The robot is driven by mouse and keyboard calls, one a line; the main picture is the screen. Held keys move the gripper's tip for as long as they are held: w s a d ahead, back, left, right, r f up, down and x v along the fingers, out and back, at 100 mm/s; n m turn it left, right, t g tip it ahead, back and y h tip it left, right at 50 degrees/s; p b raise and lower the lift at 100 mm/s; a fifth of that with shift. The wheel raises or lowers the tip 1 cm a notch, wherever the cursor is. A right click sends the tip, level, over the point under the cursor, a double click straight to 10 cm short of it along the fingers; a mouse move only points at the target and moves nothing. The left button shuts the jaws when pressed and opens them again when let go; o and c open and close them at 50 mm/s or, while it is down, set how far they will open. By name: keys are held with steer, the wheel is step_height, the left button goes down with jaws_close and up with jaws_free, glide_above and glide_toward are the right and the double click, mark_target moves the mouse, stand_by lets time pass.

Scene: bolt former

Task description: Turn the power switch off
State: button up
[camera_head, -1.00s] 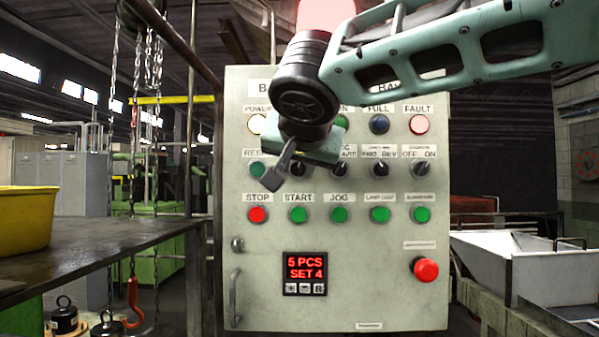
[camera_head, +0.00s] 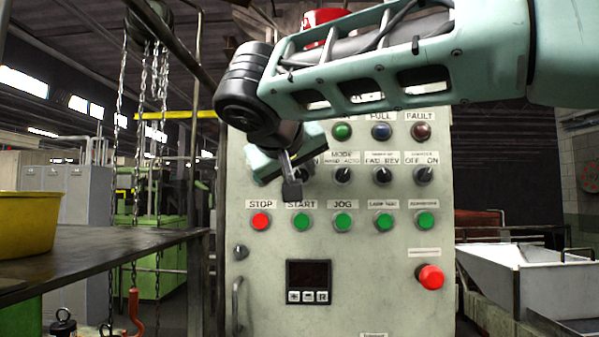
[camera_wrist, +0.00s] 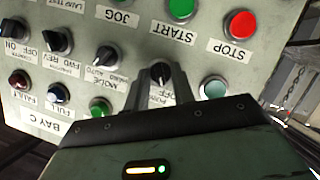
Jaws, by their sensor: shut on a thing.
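The power switch (camera_wrist: 160,71) is a black rotary knob on the grey control panel (camera_head: 400,310). In the wrist view, which is turned nearly upside down, it sits between my two fingers. My gripper (camera_wrist: 159,82) is shut on it, with a "POWER OFF" label partly showing between the fingers. In the head view my gripper (camera_head: 291,188) is tilted in front of the second row and hides the switch; part of an "ON" label shows beside it. The panel display (camera_head: 308,272) is dark, and the fault lamp (camera_head: 421,131) is dark red.
Close to my gripper are the red stop button (camera_head: 260,221) and green start button (camera_head: 302,222). The mode knob (camera_head: 343,174) is to the right. A red emergency button (camera_head: 430,277) is lower right. A table with a yellow bin (camera_head: 30,222) stands left.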

stand_by(0.4)
steer(key=o, duration=1)
steer(key=shift+s, duration=0.1)
steer(key=b+v, duration=0.3)
steer(key=v, duration=1.4)
steer(key=shift+s+a+f, duration=0.1)
steer(key=shift+s+a, duration=0.05)
